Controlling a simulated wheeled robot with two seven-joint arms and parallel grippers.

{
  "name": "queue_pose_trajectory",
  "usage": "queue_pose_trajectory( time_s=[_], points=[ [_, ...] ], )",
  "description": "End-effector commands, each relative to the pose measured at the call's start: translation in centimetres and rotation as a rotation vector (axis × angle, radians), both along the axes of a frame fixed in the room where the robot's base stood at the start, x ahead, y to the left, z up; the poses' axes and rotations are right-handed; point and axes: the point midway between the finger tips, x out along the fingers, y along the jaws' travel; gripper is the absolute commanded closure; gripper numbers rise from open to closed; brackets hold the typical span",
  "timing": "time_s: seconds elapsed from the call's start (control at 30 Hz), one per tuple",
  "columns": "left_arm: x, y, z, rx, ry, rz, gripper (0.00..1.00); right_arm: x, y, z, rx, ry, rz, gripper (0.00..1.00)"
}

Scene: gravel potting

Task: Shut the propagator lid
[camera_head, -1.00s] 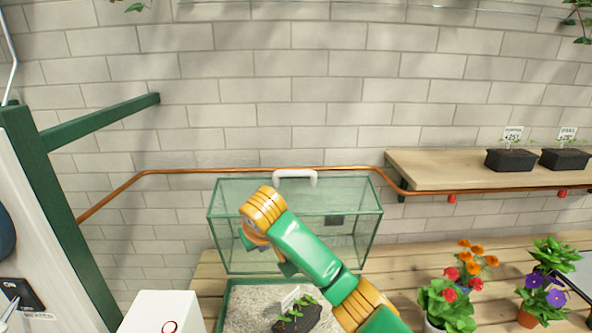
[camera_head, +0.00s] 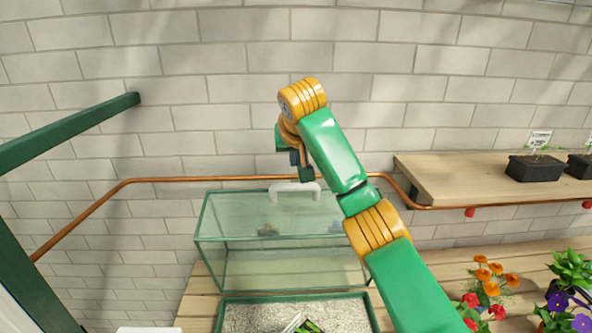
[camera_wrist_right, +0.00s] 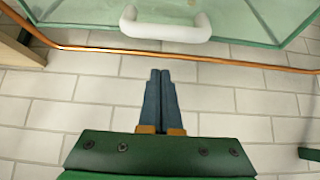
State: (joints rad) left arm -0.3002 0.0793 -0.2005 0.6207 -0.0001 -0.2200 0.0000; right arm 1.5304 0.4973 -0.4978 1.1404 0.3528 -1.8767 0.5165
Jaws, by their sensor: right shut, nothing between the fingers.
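The clear, green-edged propagator lid (camera_head: 225,268) stands open behind its tray (camera_head: 232,300). The lid's white handle (camera_head: 272,190) is on its upper edge, near the wall. My right gripper (camera_head: 304,172) is shut and empty, at the handle's height or just above it in the head view, and partly overlaps it there. In the right wrist view the shut blue fingers (camera_wrist_right: 160,74) are apart from the handle (camera_wrist_right: 165,30), with wall bricks behind them. My left gripper is not in view.
A copper pipe (camera_head: 150,180) runs along the brick wall behind the lid. A wooden shelf (camera_head: 430,178) with black pots (camera_head: 535,167) is at the right. Flowers (camera_head: 490,285) stand on the bench at the right. A green post and bar (camera_head: 70,132) are at the left.

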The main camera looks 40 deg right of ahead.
Motion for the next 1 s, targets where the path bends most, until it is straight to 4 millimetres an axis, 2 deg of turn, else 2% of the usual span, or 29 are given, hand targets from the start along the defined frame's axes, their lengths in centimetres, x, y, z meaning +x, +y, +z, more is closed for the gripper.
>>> queue_pose_trajectory(
  time_s=[0.03, 0.23, 0.6, 1.0],
  points=[
    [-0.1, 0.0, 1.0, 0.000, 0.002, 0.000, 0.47, 0.5, -0.4, -0.4, 0.000, 0.007, -0.002, 1.00],
    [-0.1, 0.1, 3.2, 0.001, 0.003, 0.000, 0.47, 3.0, -1.9, -3.6, 0.001, 0.008, -0.002, 1.00],
    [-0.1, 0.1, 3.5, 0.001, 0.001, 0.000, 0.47, -0.1, 0.1, -4.2, -0.001, -0.001, 0.002, 1.00],
    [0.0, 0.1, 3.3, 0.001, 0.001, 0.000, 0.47, -0.3, 0.1, -4.4, -0.002, -0.003, 0.000, 1.00]
  ],
)
